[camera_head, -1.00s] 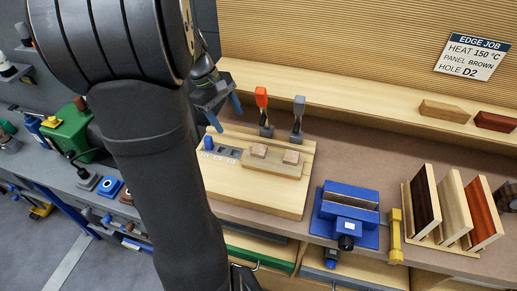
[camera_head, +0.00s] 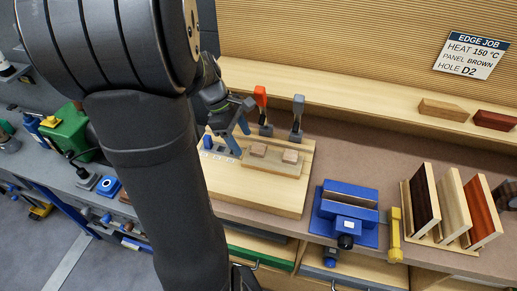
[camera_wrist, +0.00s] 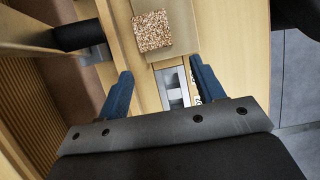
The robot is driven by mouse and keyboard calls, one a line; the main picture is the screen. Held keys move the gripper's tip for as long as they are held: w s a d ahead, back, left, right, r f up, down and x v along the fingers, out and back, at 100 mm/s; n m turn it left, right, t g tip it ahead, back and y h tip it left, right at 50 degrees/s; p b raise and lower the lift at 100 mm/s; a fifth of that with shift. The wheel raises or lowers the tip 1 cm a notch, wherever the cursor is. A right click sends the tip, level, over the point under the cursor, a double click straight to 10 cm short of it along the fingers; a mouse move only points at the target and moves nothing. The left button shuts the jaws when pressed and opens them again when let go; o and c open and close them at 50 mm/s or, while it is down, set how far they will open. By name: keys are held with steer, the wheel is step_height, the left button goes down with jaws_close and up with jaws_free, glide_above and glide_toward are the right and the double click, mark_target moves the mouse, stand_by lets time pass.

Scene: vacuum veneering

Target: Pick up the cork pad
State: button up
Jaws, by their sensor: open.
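A speckled brown cork pad (camera_wrist: 152,31) lies on a wooden strip at the top of the wrist view. In the head view two small brown blocks sit on the raised strip: a left one (camera_head: 258,150) and a right one (camera_head: 291,157). I cannot tell for certain which is the cork pad of the wrist view. My gripper (camera_head: 239,137) hovers above the left part of the pale board (camera_head: 262,199), left of the strip. Its blue fingers, also seen in the wrist view (camera_wrist: 163,83), are apart and empty, with the cork pad beyond their tips.
An orange-handled clamp (camera_head: 261,107) and a grey-handled clamp (camera_head: 298,113) stand behind the strip. A blue vise (camera_head: 345,215) and a rack of upright panels (camera_head: 448,212) are to the right. Small labelled slots lie on the board under my gripper.

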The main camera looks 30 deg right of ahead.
mark_target(258, 148)
steer(key=s+d, duration=0.2)
steer(key=s, duration=0.1)
steer(key=shift+d+f, duration=0.4)
steer(key=shift+f, duration=0.15)
steer(key=c, duration=1.1)
steer(key=shift+o, duration=0.2)
